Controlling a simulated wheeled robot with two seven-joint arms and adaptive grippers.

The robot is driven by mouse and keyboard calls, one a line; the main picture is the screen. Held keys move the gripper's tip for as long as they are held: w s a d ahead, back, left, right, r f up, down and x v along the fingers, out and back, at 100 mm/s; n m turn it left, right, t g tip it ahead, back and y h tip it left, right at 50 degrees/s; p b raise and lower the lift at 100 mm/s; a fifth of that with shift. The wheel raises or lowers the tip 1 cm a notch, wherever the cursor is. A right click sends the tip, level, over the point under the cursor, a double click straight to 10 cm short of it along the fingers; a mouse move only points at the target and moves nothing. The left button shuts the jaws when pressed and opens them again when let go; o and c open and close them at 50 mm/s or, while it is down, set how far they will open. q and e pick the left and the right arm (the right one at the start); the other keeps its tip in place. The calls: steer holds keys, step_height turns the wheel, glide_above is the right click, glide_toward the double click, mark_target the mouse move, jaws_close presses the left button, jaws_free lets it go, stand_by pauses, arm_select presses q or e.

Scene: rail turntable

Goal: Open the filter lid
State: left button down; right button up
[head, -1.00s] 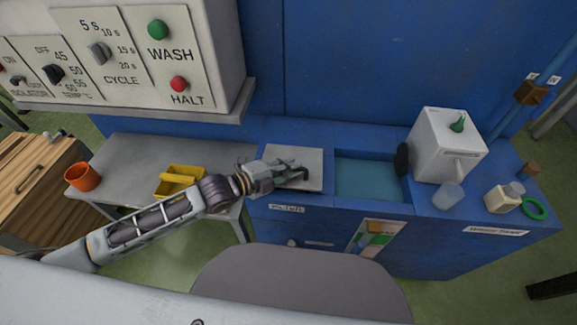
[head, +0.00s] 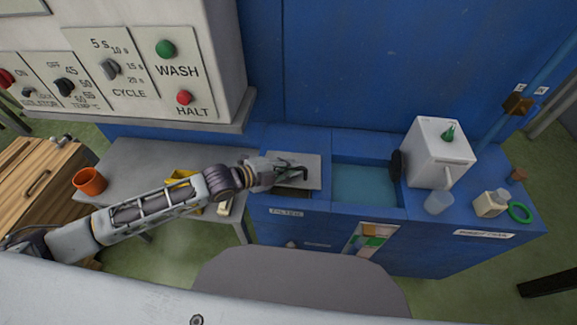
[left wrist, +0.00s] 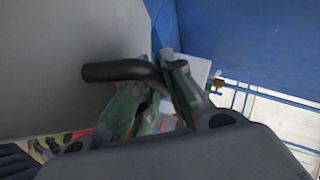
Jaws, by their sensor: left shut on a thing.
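The filter lid (head: 311,165) is a grey plate on the blue tank, above the FILTER label (head: 287,212). Its front edge is raised, and a dark opening (head: 290,193) shows below it. My left gripper (head: 297,174) is shut on the lid's dark handle. In the left wrist view the green fingers (left wrist: 155,95) close around the black bent handle (left wrist: 118,70), with the grey lid (left wrist: 65,55) large at the left. The lid's hinge side is not clear. My right gripper is not in view.
An open basin of water (head: 365,184) lies right of the lid. A white box (head: 437,155), a clear cup (head: 439,203), a small bottle (head: 489,205) and a green ring (head: 520,212) stand farther right. A grey side table with a yellow tray (head: 182,178) and an orange cup (head: 89,181) are left.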

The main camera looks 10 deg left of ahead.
arm_select(q)
steer(key=shift+w+r+p, duration=0.3)
steer(key=shift+r+p, duration=0.35)
steer(key=shift+p, duration=0.1)
steer(key=shift+w+r+n+g+p, duration=0.4)
steer(key=shift+w+r+g+p, duration=0.1)
steer(key=shift+p, duration=0.4)
steer(key=shift+w+r+p, duration=0.25)
steer(key=shift+p, duration=0.15)
steer(key=shift+w+r+g+y+p, duration=0.3)
steer(key=shift+w+g+p, duration=0.1)
steer(key=shift+g, duration=0.1)
steer(key=shift+w+r+n, duration=0.1)
steer(key=shift+w+n, duration=0.05)
steer(key=shift+n, duration=0.25)
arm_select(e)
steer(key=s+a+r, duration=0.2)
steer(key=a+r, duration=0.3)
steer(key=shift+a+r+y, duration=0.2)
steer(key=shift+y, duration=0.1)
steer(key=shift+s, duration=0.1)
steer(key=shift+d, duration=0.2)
